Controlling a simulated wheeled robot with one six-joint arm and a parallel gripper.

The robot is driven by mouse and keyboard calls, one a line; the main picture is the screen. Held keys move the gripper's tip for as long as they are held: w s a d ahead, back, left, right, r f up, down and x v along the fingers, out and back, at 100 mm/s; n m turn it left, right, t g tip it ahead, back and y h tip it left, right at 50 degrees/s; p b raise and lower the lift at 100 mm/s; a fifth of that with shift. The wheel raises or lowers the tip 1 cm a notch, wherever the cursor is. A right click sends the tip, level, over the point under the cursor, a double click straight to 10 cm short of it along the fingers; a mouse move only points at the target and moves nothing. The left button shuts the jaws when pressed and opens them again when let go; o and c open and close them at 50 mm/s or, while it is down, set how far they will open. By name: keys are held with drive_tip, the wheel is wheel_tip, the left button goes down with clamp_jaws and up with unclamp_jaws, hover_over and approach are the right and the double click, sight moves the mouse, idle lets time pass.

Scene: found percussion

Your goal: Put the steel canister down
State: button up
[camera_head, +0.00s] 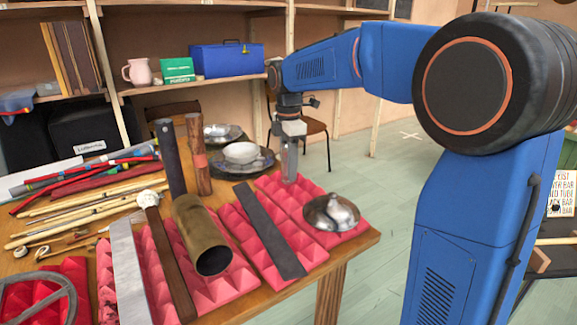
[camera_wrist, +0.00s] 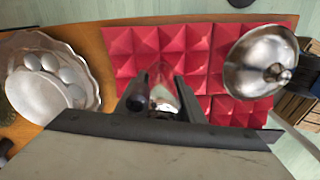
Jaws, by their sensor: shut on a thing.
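My gripper (camera_head: 289,140) points down over the far end of the red foam pads (camera_head: 240,215) on the table. It is shut on the steel canister (camera_head: 289,163), a slim grey upright cylinder. In the wrist view the canister (camera_wrist: 162,92) shows between the two dark fingers, with red foam pyramids (camera_wrist: 190,45) around and beyond it. The canister's lower end is at or just above the foam; I cannot tell whether it touches. The fingers hide part of its sides.
A shiny steel dish (camera_head: 332,212) lies on the foam at the near right. A dark flat bar (camera_head: 256,230) and a brass tube (camera_head: 202,238) lie to the left. Bare foam surrounds the canister.

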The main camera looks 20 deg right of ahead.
drive_tip(key=o, duration=1.1)
drive_tip(key=shift+f, duration=0.1)
wheel_tip(320, 180, up, 12)
drive_tip(key=shift+r, duration=0.15)
drive_tip(key=shift+s, duration=0.1)
